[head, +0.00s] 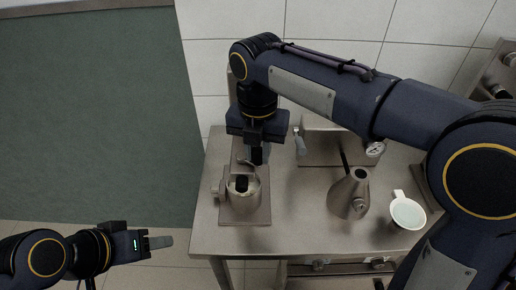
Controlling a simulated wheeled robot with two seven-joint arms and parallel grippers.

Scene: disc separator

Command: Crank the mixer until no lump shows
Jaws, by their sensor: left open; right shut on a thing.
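The mixer (243,200) is a small grey metal pot on a flat plate at the left end of the steel table. Something dark shows inside its open top; I cannot tell if it is a lump or a part of the mixer. My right gripper (259,157) points down just above and behind the pot, shut on what seems to be the crank handle, which its fingers mostly hide. My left gripper (160,242) is open and empty, left of the table and apart from it.
A metal conical jug (349,196) with a dark handle and a white cup (407,213) stand to the right on the steel table (300,238). A metal box with a gauge (375,149) stands behind them. The table front between mixer and jug is clear.

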